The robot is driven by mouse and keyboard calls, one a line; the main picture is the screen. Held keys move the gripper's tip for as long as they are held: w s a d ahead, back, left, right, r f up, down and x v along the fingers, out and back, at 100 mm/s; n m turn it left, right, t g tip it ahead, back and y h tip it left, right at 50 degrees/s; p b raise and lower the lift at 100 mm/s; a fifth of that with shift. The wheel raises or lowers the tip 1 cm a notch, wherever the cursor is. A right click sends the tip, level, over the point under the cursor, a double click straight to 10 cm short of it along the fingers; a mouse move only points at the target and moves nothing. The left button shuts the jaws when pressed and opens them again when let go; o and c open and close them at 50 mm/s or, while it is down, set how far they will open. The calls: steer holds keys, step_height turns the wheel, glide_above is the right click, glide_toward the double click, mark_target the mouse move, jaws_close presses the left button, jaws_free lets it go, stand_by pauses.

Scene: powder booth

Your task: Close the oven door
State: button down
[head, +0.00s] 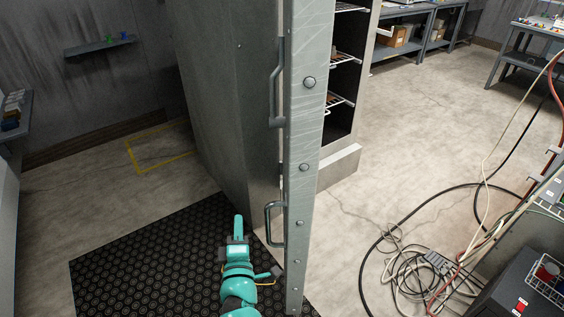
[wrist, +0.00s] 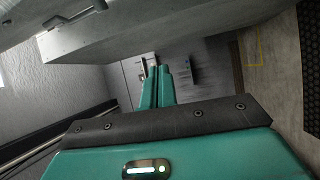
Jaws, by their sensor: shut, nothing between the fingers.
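The oven door (head: 235,90) stands open, its broad grey face to the left and its bolted edge (head: 304,150) toward me in the head view. An upper handle (head: 277,85) and a lower handle (head: 270,222) are on that face near the edge. The oven (head: 345,165) shows to the right behind the door, with wire shelves in its dark interior. My teal gripper (head: 238,220) is shut and empty, low on the left side of the door, near the lower handle; contact cannot be told. In the wrist view its closed fingers (wrist: 157,72) point ahead below a grey panel with a handle.
A black rubber mat (head: 130,255) lies under my arm. Hoses and cables (head: 410,265) lie tangled on the floor at right, beside a dark cabinet (head: 520,285). Workbenches (head: 420,25) stand at the back right. Floor between oven and cables is clear.

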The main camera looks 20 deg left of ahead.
steer(key=s+d+r+m+h+p, duration=0.35)
steer(key=r+h, duration=0.25)
steer(key=r, duration=0.3)
steer(key=w+d+p, duration=0.4)
steer(key=w+p, duration=0.2)
steer(key=w, duration=0.6)
steer(key=shift+d+f+n, duration=0.15)
steer(key=shift+d+n, duration=0.05)
steer(key=shift+n, duration=0.15)
